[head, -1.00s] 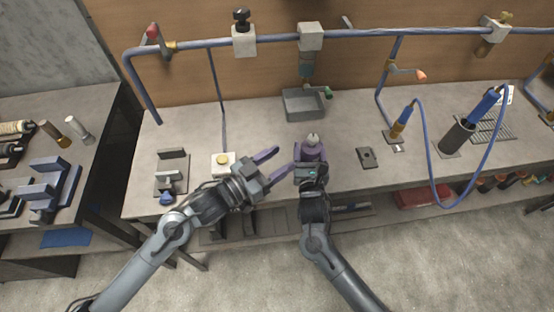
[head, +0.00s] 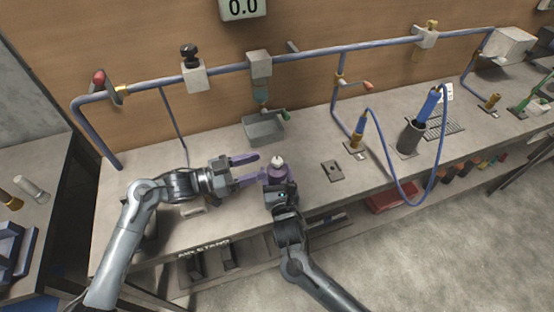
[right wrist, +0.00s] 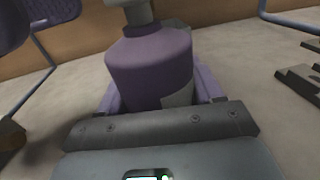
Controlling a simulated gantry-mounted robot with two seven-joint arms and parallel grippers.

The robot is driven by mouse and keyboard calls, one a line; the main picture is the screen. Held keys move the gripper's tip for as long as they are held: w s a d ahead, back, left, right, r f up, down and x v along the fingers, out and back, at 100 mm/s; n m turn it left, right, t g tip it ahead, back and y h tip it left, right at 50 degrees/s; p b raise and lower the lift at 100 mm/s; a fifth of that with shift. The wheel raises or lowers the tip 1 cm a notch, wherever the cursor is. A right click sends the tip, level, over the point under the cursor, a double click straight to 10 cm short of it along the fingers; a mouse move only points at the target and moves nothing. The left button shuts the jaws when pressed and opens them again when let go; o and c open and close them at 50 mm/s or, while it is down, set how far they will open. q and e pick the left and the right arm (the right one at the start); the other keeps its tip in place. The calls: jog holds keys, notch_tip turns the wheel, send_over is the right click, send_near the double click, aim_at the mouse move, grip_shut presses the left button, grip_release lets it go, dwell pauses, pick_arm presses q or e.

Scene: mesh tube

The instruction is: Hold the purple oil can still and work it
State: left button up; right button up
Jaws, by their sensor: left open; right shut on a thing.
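The purple oil can (head: 277,171) with a pale top (head: 277,160) stands upright near the bench's front edge. My right gripper (head: 278,181) is shut on its body from the front; the right wrist view shows the can's purple body (right wrist: 150,66) between its fingers, with a pale label patch low on one side. My left gripper (head: 250,170) is open, its purple fingers pointing right at the can from the left. Its fingertips are close to the can; I cannot tell whether they touch. Part of it shows at the upper left of the right wrist view (right wrist: 50,10).
A grey tray (head: 263,129) sits under a pipe valve (head: 259,66) behind the can. A flat dark plate (head: 331,170) lies to the right. A blue hose (head: 382,165) loops over the front edge. A side table (head: 30,215) stands at the left.

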aim_at(278, 160)
pick_arm(q)
jog(key=shift+x, duration=3.5)
jog(key=shift+s, duration=0.1)
jog(key=c, duration=1)
jog(key=shift+o, duration=0.2)
